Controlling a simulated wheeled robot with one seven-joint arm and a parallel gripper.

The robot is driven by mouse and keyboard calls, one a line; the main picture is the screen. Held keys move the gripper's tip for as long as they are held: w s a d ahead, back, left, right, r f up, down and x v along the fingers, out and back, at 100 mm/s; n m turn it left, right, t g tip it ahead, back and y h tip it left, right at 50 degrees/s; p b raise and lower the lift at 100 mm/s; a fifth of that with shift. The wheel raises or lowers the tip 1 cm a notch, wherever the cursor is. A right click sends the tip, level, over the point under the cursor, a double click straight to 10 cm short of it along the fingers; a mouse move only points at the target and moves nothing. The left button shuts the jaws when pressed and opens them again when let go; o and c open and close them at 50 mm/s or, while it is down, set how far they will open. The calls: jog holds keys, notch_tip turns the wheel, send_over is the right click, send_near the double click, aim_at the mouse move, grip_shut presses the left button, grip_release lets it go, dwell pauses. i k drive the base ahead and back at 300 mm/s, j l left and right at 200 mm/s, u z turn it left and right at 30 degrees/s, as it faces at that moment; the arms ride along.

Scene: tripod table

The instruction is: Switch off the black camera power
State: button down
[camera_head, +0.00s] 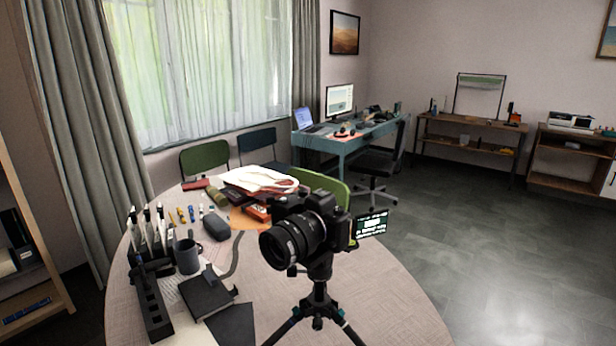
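The black camera (309,228) sits on top of a small black tripod (318,302) at the front of the round table (385,305). Its lens points to the lower left. Its flip-out screen (371,225) is open on the right side and lit, with white text too small to read. I cannot make out a power switch on the camera. My gripper is not in this view.
White cloth (258,179) lies behind. Chairs surround the far side. The floor (490,240) at right is clear.

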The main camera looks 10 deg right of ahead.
aim_at(270, 201)
jog(key=i+l+u, duration=0.1)
jog(key=l, duration=0.3)
jog(key=i+l+u, duration=0.1)
jog(key=l, duration=0.3)
jog(key=i+l+u, duration=0.1)
jog(key=i+l, duration=0.15)
jog(key=l, duration=0.2)
jog(key=i+l+u, duration=0.15)
jog(key=l, duration=0.25)
jog(key=l+u, duration=0.1)
jog(key=l, duration=0.35)
jog(key=i+l+u, duration=0.1)
jog(key=l, duration=0.35)
jog(key=i+l+u, duration=0.1)
jog(key=i+l, duration=0.3)
jog(key=i+l+u, duration=0.15)
jog(key=i+l, duration=0.2)
jog(key=l, duration=0.2)
